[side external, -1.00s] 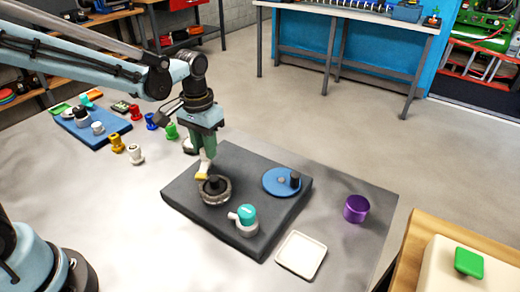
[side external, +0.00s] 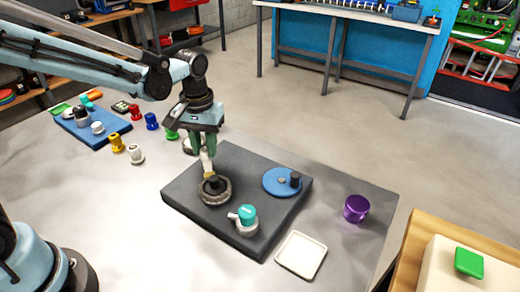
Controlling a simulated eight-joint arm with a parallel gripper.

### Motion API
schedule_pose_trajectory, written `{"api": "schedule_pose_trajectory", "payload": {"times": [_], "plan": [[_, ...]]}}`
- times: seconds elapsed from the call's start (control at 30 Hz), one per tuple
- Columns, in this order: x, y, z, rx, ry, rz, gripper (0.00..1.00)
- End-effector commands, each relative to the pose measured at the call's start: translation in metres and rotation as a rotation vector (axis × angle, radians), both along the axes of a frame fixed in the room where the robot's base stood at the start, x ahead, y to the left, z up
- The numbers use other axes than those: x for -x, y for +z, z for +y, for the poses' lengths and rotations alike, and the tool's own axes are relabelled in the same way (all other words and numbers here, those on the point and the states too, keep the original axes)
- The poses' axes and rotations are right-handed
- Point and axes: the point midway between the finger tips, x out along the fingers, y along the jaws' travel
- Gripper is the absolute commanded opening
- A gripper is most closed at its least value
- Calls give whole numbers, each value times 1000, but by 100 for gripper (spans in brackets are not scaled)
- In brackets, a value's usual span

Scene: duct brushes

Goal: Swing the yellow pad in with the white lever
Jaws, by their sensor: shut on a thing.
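My gripper (side external: 206,153) is above the left part of the dark grey board, pointing down and shut on a small white piece, which looks like the white lever (side external: 206,162). The fingers cover much of it. A small yellow bit, which looks like the yellow pad (side external: 209,174), shows just under the white piece, at the dark centre of a round dark ring (side external: 215,197). I cannot tell whether the pad touches the centre.
The board (side external: 190,208) also carries a blue disc (side external: 275,188) with a black knob and a teal-capped grey part (side external: 246,218). A white tray (side external: 301,255) and a purple cup (side external: 356,208) stand to the right. Several coloured knobs and a blue board (side external: 95,133) lie left.

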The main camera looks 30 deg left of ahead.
Motion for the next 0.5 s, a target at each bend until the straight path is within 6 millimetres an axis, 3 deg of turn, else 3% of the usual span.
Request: {"api": "schedule_pose_trajectory", "payload": {"times": [0.1,0.13,0.27,0.5], "plan": [[0,0,0,0,-1,1,0],[0,0,0,0,-1,1,33],[0,0,0,0,-1,1,53],[0,0,0,0,-2,0,54]]}}
